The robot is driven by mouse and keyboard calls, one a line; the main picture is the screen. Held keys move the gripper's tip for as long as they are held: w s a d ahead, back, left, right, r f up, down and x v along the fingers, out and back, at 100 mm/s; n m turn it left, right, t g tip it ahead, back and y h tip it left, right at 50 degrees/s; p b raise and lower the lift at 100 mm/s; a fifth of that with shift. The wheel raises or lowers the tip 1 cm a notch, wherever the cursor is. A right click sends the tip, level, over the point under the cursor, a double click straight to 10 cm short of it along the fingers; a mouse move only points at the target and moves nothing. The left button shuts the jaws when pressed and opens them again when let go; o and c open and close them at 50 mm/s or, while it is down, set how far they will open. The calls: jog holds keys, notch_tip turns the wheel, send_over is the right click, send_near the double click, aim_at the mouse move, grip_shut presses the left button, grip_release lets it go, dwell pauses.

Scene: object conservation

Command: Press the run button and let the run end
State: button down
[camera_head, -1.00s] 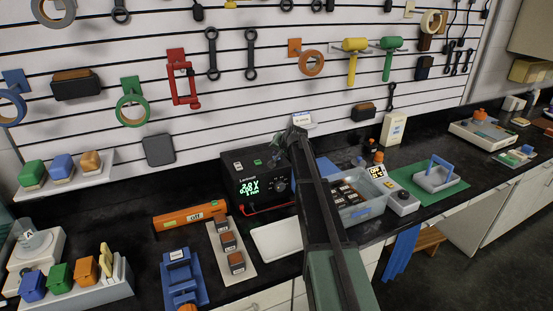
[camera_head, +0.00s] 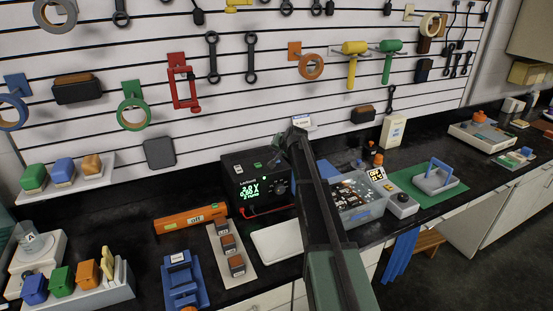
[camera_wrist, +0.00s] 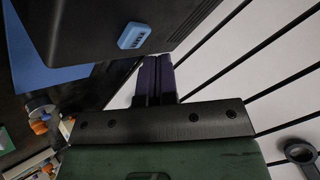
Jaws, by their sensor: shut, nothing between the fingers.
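The black power supply (camera_head: 235,178) stands against the wall at mid-bench, with a lit green display (camera_head: 249,190) and a small white and a green part on top. My gripper (camera_head: 277,158) is at its top right edge, small and partly hidden by my arm. In the wrist view my gripper (camera_wrist: 158,62) is shut and empty, close beside a black case (camera_wrist: 85,30). A blue button-like piece (camera_wrist: 133,36) with a dark mark sits on that case, left of the fingertips and apart from them. I cannot read its mark. The clear tub (camera_head: 364,219) right of my arm holds whitish specks or bubbles over dark pieces.
A small lit panel (camera_head: 377,173) and a grey box with a round knob (camera_head: 403,199) stand by the tub. An orange tool (camera_head: 190,219) marked "off", a white tray (camera_head: 277,241) and a strip with dark blocks (camera_head: 227,250) lie in front of the power supply.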

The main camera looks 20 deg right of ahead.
notch_tip(320, 180, up, 5)
jog(key=p, duration=0.5)
jog(key=c, duration=1.8)
grip_release()
